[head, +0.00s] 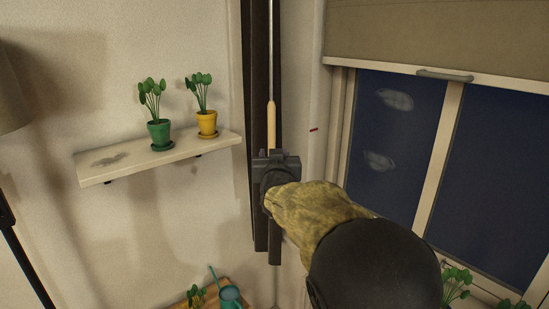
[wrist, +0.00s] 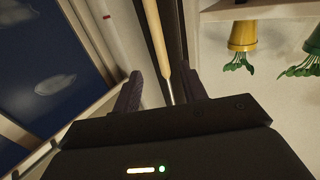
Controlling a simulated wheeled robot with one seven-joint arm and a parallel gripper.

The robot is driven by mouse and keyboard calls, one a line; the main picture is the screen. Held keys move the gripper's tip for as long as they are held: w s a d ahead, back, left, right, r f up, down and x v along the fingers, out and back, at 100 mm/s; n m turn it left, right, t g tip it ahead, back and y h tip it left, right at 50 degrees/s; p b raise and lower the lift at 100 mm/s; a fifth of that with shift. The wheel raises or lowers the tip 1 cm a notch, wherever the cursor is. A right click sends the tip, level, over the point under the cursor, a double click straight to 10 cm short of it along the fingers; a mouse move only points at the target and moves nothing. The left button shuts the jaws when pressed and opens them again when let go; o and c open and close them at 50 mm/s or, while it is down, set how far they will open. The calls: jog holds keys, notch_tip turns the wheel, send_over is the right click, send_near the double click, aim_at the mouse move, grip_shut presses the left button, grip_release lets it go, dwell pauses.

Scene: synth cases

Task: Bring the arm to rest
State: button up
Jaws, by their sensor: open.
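My gripper (head: 277,155) is raised in front of the dark upright strip between the shelf and the window. In the wrist view my gripper (wrist: 159,88) is open, its two dark fingers apart. A pale wooden handle (head: 271,125) on a thin straight cord or rod shows just above my gripper in the head view. In the wrist view the wooden handle (wrist: 155,35) and its thin part line up with the gap between the fingers. I cannot tell how far behind the fingertips it is. Nothing is seen gripped.
A wall shelf (head: 100,172) at left bears a green pot (head: 159,134) and a yellow pot (head: 207,124) with plants. At right is a window (head: 385,140) with a part-lowered blind (head: 430,35). A teal watering can (head: 230,296) stands low at the bottom.

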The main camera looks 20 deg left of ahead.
jog(key=s+d+f+m+g+h, duration=0.1)
jog(key=s+d+f+g+h, duration=0.15)
jog(key=d+f, duration=0.7)
jog(key=s+d+f+m+g+h, duration=0.15)
jog(key=s+d+f+g, duration=0.35)
jog(key=d, duration=0.8)
jog(key=s+d+f+g+h, duration=0.1)
jog(key=s+d+f+g, duration=0.1)
jog(key=s+d+f, duration=0.2)
jog(key=s+d+f+m+g+h, duration=0.1)
jog(key=s+d+f, duration=0.3)
jog(key=s, duration=0.6)
jog(key=s+d+f+m+g, duration=0.1)
jog(key=s+d+f+g, duration=0.2)
jog(key=s+d, duration=0.4)
jog(key=shift+d+f+h, duration=0.4)
jog(key=shift+f, duration=0.5)
